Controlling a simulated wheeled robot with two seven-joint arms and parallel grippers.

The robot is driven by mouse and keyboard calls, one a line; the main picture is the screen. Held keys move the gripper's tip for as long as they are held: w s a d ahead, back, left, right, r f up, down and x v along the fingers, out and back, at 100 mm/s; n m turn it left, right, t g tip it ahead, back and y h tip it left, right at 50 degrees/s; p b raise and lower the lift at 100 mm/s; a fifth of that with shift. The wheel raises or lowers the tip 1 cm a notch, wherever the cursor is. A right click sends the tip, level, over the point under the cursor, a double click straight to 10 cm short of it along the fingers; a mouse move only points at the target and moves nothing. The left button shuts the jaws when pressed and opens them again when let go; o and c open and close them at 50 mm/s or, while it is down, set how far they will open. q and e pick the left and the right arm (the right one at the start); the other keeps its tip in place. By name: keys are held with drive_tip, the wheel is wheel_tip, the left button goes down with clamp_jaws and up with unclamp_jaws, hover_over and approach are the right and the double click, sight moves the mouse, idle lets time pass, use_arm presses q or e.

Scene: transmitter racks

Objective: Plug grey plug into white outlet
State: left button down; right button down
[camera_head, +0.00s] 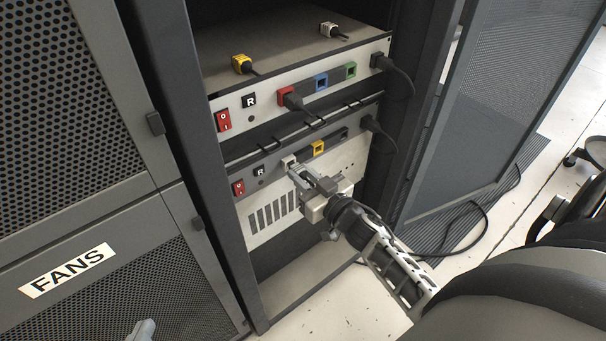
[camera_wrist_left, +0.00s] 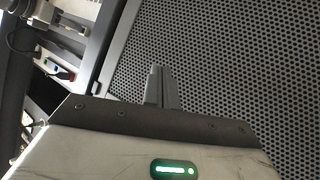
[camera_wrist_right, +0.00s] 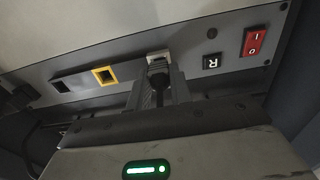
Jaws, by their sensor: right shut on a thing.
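The white outlet (camera_head: 287,161) is on the lower rack unit's front, left of a yellow outlet; it also shows in the right wrist view (camera_wrist_right: 157,56). My right gripper (camera_head: 301,175) is at this outlet, shut on the grey plug (camera_wrist_right: 158,80). The plug lies between the fingers, its front end at the white outlet and in line with it. I cannot tell how deep it sits; in the head view the fingers mostly hide it. My left gripper (camera_wrist_left: 160,86) has its fingers together and empty, before a perforated panel; only its tip shows at the head view's bottom edge.
The lower unit has a yellow outlet (camera_head: 318,148), a black outlet (camera_wrist_right: 63,86) and a red switch (camera_head: 238,187). The upper unit holds a plug in its red outlet (camera_head: 286,97). Yellow (camera_head: 241,63) and white (camera_head: 329,29) plugs lie on top. An open mesh door (camera_head: 480,110) stands right.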

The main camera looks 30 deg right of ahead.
drive_tip(key=shift+w, duration=0.45)
idle(0.4)
drive_tip(key=c, duration=1.2)
unclamp_jaws()
use_arm(q)
drive_tip(key=shift+f, duration=0.1)
use_arm(e)
drive_tip(key=shift+s+p, duration=0.35)
drive_tip(key=shift+s, duration=0.8)
use_arm(q)
drive_tip(key=shift+s+a+f+g+y+p, duration=0.1)
drive_tip(key=shift+a+f+g+y+p, duration=0.1)
drive_tip(key=shift+f+g+p, duration=0.25)
drive_tip(key=shift+s+a+f+g+y+p, duration=0.1)
drive_tip(key=shift+a+f+g+y+p, duration=0.15)
drive_tip(key=shift+f, duration=0.35)
drive_tip(key=shift+s+a+f+g+y+p, duration=0.15)
drive_tip(key=shift+f+g+p, duration=0.2)
drive_tip(key=shift+f, duration=0.2)
use_arm(e)
drive_tip(key=shift+s+d, duration=0.2)
drive_tip(key=shift+s, duration=2.05)
drive_tip(key=shift+s+d, duration=0.15)
drive_tip(key=shift+s, duration=2.15)
drive_tip(key=shift+s+d, duration=0.2)
drive_tip(key=shift+s, duration=2.05)
